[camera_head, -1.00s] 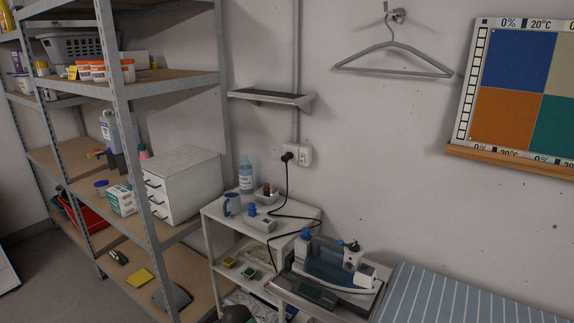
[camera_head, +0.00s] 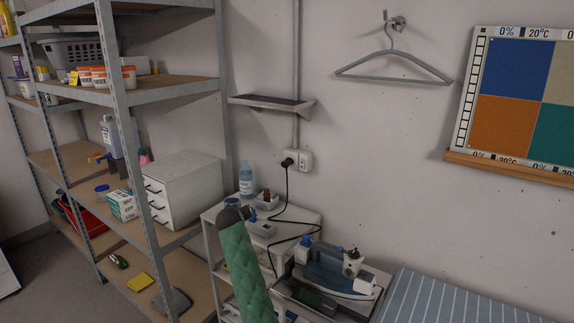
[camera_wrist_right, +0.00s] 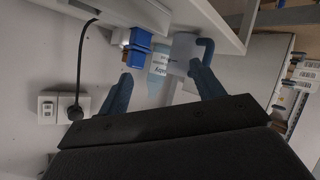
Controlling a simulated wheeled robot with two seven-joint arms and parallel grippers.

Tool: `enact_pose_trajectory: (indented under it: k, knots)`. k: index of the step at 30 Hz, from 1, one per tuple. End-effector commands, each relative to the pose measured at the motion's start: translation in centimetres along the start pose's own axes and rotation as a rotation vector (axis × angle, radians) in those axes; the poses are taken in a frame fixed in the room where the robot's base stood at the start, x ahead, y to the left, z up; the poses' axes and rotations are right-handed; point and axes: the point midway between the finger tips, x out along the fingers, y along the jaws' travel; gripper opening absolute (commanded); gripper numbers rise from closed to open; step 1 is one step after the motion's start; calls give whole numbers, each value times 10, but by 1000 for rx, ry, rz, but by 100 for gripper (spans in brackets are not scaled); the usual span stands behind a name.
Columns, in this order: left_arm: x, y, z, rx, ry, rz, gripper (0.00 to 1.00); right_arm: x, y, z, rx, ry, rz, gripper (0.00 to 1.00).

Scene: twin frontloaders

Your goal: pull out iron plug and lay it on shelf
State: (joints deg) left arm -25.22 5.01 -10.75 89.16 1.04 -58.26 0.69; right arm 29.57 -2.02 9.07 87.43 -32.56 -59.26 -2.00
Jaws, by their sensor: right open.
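The iron plug (camera_head: 288,162), black, sits in the white wall socket (camera_head: 304,160), and its black cord (camera_head: 283,205) hangs down toward the iron (camera_head: 335,272). The plug (camera_wrist_right: 75,112) and socket (camera_wrist_right: 49,108) also show at the left of the upside-down right wrist view. A small grey wall shelf (camera_head: 272,104) is above the socket; its visible top looks bare. My right gripper (camera_wrist_right: 162,86) is open and empty, with its fingers apart in front of the bottle and mug, off to one side of the plug. My left gripper is not in view.
A metal rack (camera_head: 140,150) stands left. A striped ironing board (camera_head: 450,300) is at lower right. The wall around the socket is clear.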

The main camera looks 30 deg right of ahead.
Motion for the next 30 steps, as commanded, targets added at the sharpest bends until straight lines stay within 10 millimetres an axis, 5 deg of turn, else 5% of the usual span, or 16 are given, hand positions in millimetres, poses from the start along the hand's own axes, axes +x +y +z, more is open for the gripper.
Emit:
enact_pose_trajectory:
  k: [6,15,30]
  knots:
    - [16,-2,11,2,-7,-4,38,11,62,-49,-73,2,187,67]
    - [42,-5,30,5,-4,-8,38,23,132,-70,-304,-61,467,67]
    - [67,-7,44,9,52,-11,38,20,172,-76,-823,-179,794,67]
